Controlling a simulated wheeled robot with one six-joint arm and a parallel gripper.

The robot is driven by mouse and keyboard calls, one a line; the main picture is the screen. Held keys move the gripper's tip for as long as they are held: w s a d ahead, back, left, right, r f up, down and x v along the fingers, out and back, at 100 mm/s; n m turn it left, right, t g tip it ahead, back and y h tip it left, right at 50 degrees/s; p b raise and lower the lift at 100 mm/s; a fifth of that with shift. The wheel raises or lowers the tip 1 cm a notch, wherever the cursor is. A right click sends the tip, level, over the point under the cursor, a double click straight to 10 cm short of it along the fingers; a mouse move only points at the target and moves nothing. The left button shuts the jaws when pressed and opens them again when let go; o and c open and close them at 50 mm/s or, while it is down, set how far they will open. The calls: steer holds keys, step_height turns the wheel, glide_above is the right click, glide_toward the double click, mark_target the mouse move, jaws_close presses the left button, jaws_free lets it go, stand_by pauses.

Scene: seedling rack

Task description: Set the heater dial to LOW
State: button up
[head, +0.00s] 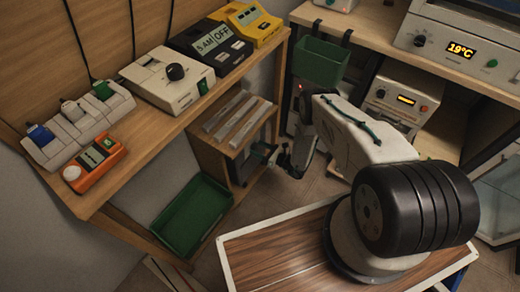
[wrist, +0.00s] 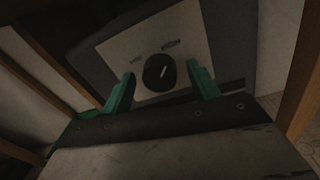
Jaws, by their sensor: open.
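In the wrist view a round black dial (wrist: 159,72) sits on a pale plate (wrist: 182,43) fixed to a dark box face. Its light pointer mark leans toward the upper right. Two small labels stand above the dial, one upper left and one nearer the top; both are too blurred to read. My gripper (wrist: 160,82) is open, with one green finger on each side of the dial and a visible gap at both sides. In the head view my gripper (head: 263,154) is small and dark beside the low wooden shelf unit; the dial cannot be made out there.
The low wooden shelf unit (head: 208,145) with grey slats stands close by my gripper. A green tray (head: 192,218) lies at lower left. A green bin (head: 320,62) hangs above my arm. A bench (head: 150,140) carries a power strip, a dial box and timers.

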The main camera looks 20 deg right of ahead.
steer(key=c, duration=1)
steer(key=shift+o, duration=0.2)
steer(key=shift+n, duration=0.3)
steer(key=n, duration=0.7)
steer(key=shift+s+n+h, duration=0.1)
steer(key=shift+n+h, duration=0.2)
steer(key=shift+n, duration=0.1)
steer(key=n, duration=0.4)
steer(key=shift+a, duration=0.1)
steer(key=n, duration=0.4)
steer(key=shift+n+h, duration=0.3)
steer(key=shift+n, duration=0.1)
